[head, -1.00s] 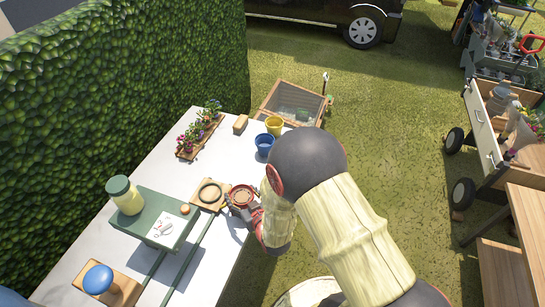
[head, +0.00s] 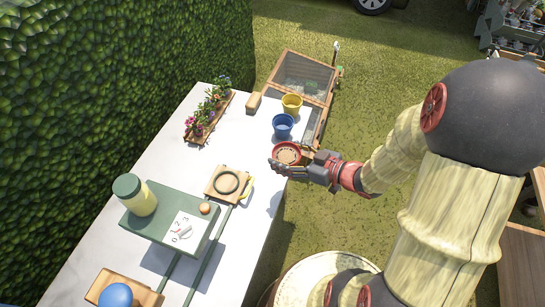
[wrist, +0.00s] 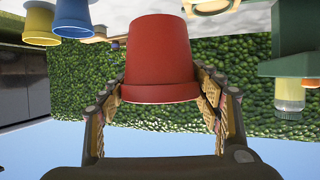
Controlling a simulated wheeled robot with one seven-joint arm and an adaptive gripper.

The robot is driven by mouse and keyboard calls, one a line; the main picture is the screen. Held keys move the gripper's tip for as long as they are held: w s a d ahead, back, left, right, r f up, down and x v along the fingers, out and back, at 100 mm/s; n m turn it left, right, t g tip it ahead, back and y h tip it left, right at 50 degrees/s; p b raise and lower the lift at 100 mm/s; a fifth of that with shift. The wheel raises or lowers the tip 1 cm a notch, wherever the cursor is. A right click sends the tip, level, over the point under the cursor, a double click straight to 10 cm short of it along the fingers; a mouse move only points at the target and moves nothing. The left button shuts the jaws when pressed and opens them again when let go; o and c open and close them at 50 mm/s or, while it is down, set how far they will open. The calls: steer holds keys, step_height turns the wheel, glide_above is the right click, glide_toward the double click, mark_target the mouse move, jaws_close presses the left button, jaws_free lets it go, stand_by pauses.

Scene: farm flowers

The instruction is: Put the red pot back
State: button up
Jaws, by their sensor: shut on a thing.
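The red pot (head: 287,153) is in my gripper (head: 290,168), upright, at the table's right edge just in front of the blue pot (head: 283,126). The yellow pot (head: 292,104) stands behind the blue one. In the wrist view, which is upside down, the red pot (wrist: 160,50) sits between both fingers of my gripper (wrist: 160,98), held near its rim. I cannot tell whether its base touches the table. A square wooden board (head: 214,193) with a dark ring lies to the left, with no pot on it.
The white table (head: 165,157) has free room at its middle. A flower tray (head: 198,135) and a wooden block (head: 253,102) lie toward the back. A green stand (head: 157,231) bears a jar (head: 141,199) and a card. A cold frame (head: 303,75) stands beyond the table.

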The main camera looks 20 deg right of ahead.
steer(key=w+f+b, duration=0.4)
steer(key=w+f, duration=0.2)
steer(key=w, duration=0.1)
steer(key=w+f+b, duration=0.4)
steer(key=w+f, duration=0.2)
steer(key=f, duration=0.1)
steer(key=shift+w+a, duration=0.2)
steer(key=shift+w, duration=0.2)
steer(key=o, duration=1.4)
steer(key=shift+f, duration=0.1)
steer(key=shift+o, duration=0.5)
